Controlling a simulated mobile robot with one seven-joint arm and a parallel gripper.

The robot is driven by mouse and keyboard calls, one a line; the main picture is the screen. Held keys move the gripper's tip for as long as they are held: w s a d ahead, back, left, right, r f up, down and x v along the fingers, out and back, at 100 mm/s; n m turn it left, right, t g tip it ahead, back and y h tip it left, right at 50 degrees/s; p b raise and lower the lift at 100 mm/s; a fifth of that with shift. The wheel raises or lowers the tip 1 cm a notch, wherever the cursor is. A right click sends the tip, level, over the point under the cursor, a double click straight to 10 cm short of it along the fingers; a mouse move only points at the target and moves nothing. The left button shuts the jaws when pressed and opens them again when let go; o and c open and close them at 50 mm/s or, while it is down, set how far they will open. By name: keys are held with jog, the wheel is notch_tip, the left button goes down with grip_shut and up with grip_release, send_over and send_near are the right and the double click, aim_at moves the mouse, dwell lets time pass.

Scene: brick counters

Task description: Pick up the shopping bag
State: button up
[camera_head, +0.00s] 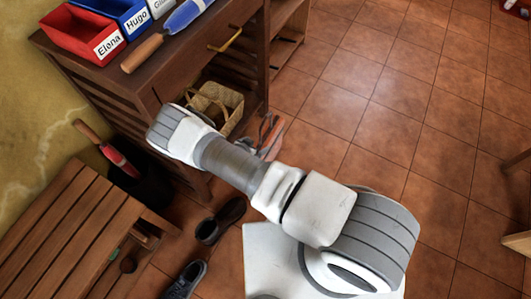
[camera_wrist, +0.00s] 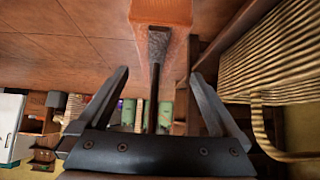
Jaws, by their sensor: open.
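An orange item with grey parts (camera_head: 269,131), which looks like the shopping bag, is low beside the cabinet in the head view, partly hidden by my arm. In the wrist view an orange-brown body (camera_wrist: 160,12) with a dark strap-like strip (camera_wrist: 155,52) is ahead, likely the same bag. My gripper (camera_wrist: 160,82) is open, with one finger on each side of the strip. I cannot tell whether either finger touches it. My gripper is not clearly visible in the head view.
A wicker basket (camera_head: 216,100) sits on the cabinet's lower shelf; its weave is close at right in the wrist view (camera_wrist: 275,60). The wooden cabinet (camera_head: 165,68) holds labelled bins. Dark shoes (camera_head: 220,220) and a slatted bench (camera_head: 65,235) are lower left.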

aim_at(263, 142)
jog(key=shift+x, duration=1)
jog(key=b+x, duration=0.1)
jog(key=x, duration=0.2)
jog(key=b+x, duration=0.1)
jog(key=shift+s+d+f+b, duration=0.15)
jog(key=shift+s+f+b, duration=0.15)
jog(key=shift+f, duration=0.15)
jog(key=shift+w+d+f, duration=0.15)
jog(key=shift+w, duration=0.15)
grip_shut()
